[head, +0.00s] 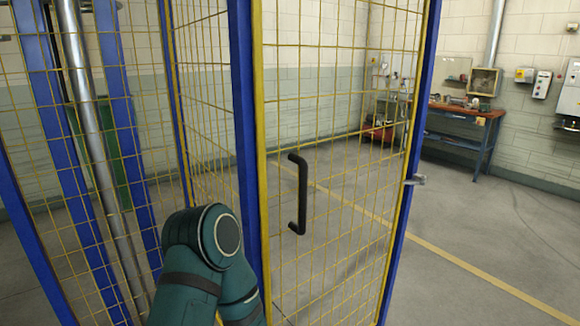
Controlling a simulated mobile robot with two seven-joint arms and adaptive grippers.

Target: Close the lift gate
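The lift gate (345,110) is a yellow wire-mesh panel with a yellow edge frame, seen in the middle of the head view. A black vertical bar handle (301,195) is on its left half. A blue post (243,120) stands along its left side and another blue upright (418,130) along its right side. A small metal fitting (415,180) sticks out from the right upright. I cannot tell whether the gate is fully shut. A teal arm link of mine is low in front, left of the handle and apart from it. Neither gripper is in view.
More yellow mesh with blue posts and a shiny metal pole (90,130) stands at the left. A workbench (455,115) with items on it is by the back wall at the right. The grey floor (480,225) on the right is clear, with a yellow line across it.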

